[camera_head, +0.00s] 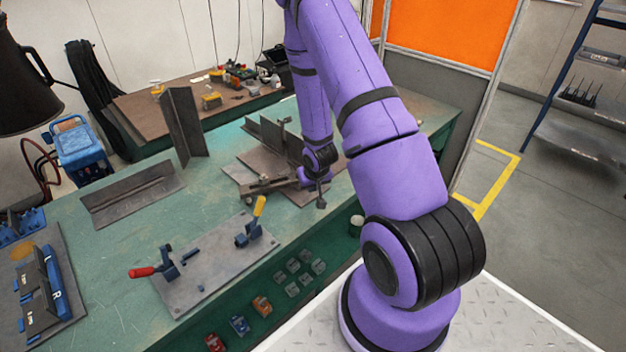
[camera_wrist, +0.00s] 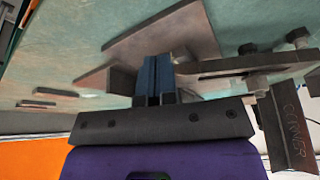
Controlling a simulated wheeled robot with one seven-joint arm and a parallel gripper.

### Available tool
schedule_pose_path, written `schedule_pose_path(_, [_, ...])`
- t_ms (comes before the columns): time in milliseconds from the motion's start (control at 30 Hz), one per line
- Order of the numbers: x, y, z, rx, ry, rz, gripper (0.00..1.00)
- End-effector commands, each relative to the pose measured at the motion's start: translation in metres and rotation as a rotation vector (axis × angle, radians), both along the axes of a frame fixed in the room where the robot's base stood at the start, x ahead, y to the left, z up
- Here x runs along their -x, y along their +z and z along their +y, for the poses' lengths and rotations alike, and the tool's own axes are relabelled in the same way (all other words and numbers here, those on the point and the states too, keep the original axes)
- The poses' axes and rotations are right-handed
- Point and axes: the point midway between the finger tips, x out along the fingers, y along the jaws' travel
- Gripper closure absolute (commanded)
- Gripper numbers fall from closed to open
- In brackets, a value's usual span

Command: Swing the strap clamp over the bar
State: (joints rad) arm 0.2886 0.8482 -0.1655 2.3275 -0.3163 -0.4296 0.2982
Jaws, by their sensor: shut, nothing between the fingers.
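My gripper (camera_head: 308,176) is low over the far part of the green bench in the head view, partly hidden by my wrist. In the wrist view its blue fingers (camera_wrist: 154,76) are together with nothing between them. A dark flat strap with bolts, which looks like the strap clamp (camera_wrist: 235,66), lies just right of the fingertips. I cannot tell whether they touch. In the head view the strap (camera_head: 270,184) lies left of my gripper, by a brown steel plate (camera_head: 236,173). I cannot tell for certain which piece is the bar.
Upright steel plates (camera_head: 268,133) stand behind my gripper. A block marked "CORNER" (camera_wrist: 287,125) is at the right of the wrist view. A fixture plate with toggle clamps (camera_head: 210,280) lies nearer.

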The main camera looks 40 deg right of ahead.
Motion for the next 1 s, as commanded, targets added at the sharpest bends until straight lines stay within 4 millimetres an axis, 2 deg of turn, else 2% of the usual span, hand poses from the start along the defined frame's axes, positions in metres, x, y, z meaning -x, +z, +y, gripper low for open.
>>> schedule_pose_path(100, [-0.005, -0.017, -0.002, 0.0, 0.001, 0.001, 1.0])
schedule_pose_path(200, [-0.023, -0.013, -0.009, 0.001, -0.001, -0.004, 1.0])
schedule_pose_path(400, [-0.039, -0.013, -0.014, 0.0, 0.0, -0.001, 1.0])
schedule_pose_path(1000, [-0.048, -0.013, -0.021, -0.002, 0.046, 0.0, 1.0])
